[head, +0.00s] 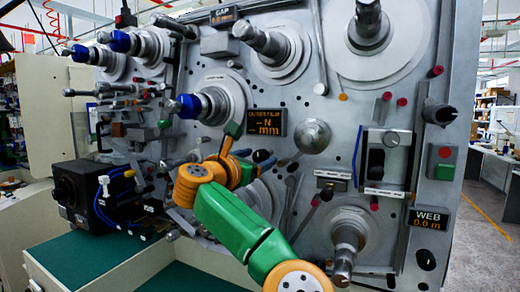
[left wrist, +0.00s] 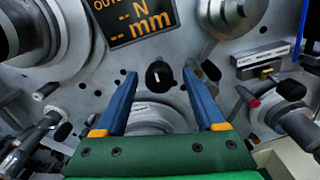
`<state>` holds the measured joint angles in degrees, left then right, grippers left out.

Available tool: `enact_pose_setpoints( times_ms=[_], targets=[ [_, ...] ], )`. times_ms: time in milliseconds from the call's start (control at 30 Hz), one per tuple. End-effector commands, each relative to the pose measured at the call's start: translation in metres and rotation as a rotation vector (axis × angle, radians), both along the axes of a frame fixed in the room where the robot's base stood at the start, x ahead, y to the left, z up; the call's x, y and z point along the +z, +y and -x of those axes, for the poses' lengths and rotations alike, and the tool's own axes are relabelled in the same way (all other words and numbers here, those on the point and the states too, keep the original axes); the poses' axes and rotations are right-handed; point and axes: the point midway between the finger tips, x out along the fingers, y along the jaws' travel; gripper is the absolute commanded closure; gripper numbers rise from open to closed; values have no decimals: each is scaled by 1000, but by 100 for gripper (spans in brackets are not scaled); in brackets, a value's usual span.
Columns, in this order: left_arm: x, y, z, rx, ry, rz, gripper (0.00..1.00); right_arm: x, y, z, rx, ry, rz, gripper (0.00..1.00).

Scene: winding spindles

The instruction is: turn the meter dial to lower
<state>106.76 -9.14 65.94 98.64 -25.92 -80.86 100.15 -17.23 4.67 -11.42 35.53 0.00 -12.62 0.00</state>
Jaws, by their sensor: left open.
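A small round black dial (left wrist: 159,76) with a short white mark sits on the grey panel, below the OUTER FILM display (left wrist: 140,20). In the head view the dial (head: 261,156) is a small dark knob close to my left gripper (head: 257,162). In the left wrist view my left gripper (left wrist: 160,82) is open, with one blue finger on each side of the dial as seen from the camera. Nothing is held between the fingers. I cannot tell how deep the tips reach, or whether they touch the dial. My right gripper is not in view.
A silver knob (head: 312,136) and a small silver latch block (head: 333,174) are to the right of the dial. Spindles crowd the panel, including one low at the right (head: 346,240). Another black knob (head: 437,113) is at the panel's right edge.

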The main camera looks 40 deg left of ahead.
Motion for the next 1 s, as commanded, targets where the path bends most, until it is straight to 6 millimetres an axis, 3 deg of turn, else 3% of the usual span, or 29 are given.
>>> enact_pose_setpoints(
  times_ms=[67, 333, 367, 600, 1000],
  targets=[
    [2, 3, -9, 0, 3, 1, 29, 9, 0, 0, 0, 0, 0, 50],
    [-1, 4, -13, 1, -1, -1, 29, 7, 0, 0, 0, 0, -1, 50],
    [-1, 4, -13, 2, -1, -1, 34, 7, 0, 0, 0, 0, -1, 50],
    [-1, 4, -13, 1, -1, -2, 99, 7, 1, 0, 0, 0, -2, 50],
    [-3, 5, -13, 2, 20, -63, 100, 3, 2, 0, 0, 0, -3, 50]
  ],
)
